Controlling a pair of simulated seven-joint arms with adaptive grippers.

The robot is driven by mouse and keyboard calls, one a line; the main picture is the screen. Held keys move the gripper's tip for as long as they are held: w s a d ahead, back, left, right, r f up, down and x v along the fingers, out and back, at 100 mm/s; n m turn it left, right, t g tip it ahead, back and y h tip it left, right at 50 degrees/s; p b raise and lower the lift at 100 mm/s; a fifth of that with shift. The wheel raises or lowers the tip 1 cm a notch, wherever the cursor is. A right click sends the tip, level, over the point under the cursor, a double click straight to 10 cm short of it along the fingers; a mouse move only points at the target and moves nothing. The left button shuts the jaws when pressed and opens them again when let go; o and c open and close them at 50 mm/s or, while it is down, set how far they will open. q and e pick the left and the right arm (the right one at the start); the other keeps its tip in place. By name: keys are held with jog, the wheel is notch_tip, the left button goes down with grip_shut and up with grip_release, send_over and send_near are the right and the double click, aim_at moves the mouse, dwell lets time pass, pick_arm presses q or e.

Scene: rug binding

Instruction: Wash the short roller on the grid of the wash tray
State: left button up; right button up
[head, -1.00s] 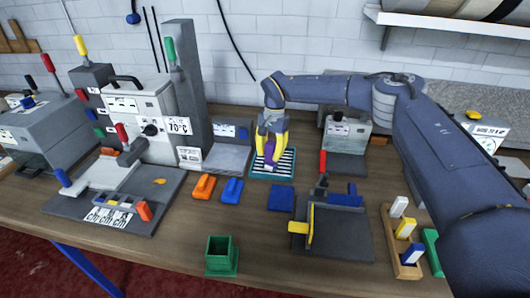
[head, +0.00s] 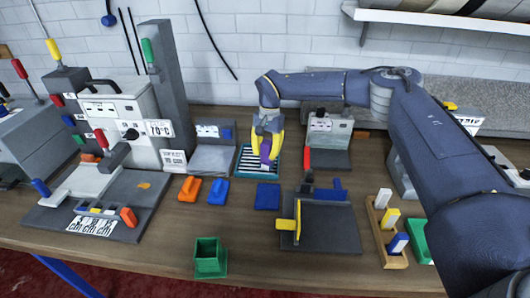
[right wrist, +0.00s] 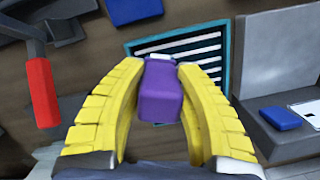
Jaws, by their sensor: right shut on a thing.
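The wash tray (head: 240,174) is a teal frame with a white-barred dark grid, on the table in front of the grey stands. My right gripper (head: 267,156) is over the tray, its yellow fingers shut on a purple piece (head: 265,148) that appears to be the short roller. In the right wrist view, the purple piece (right wrist: 160,95) sits between the fingers (right wrist: 160,80), with a white strip at its far end. The tray (right wrist: 228,45) lies just beyond it. I cannot tell whether the piece touches the grid. My left gripper is out of view.
A blue pad (head: 267,197), an orange block (head: 190,188) and a blue block (head: 219,191) lie in front. A dark plate with a yellow handle (head: 287,225), a wooden rack (head: 391,258) and a green cup (head: 210,262) are nearer. A red-handled stand (head: 328,155) is to the right.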

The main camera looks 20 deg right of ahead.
jog(key=shift+w+a+f, duration=0.1)
jog(key=shift+w+a, duration=0.2)
jog(key=shift+a, duration=0.3)
jog(key=shift+w+a+r, duration=0.1)
jog(key=shift+w+a, duration=0.15)
jog(key=shift+a, duration=0.4)
jog(key=shift+w+a+f, duration=0.1)
jog(key=shift+w+a, duration=0.2)
jog(key=shift+a, duration=0.3)
jog(key=shift+w+a, duration=0.4)
jog(key=shift+a, duration=0.35)
jog(key=shift+w+a, duration=0.35)
jog(key=shift+a, duration=0.35)
jog(key=shift+s+d, duration=0.55)
jog(key=shift+d, duration=0.6)
jog(key=shift+s+d, duration=0.55)
jog(key=shift+d, duration=0.6)
jog(key=shift+s+d, duration=0.55)
jog(key=shift+d, duration=0.6)
jog(key=shift+r, duration=0.25)
jog(key=shift+r, duration=3.9)
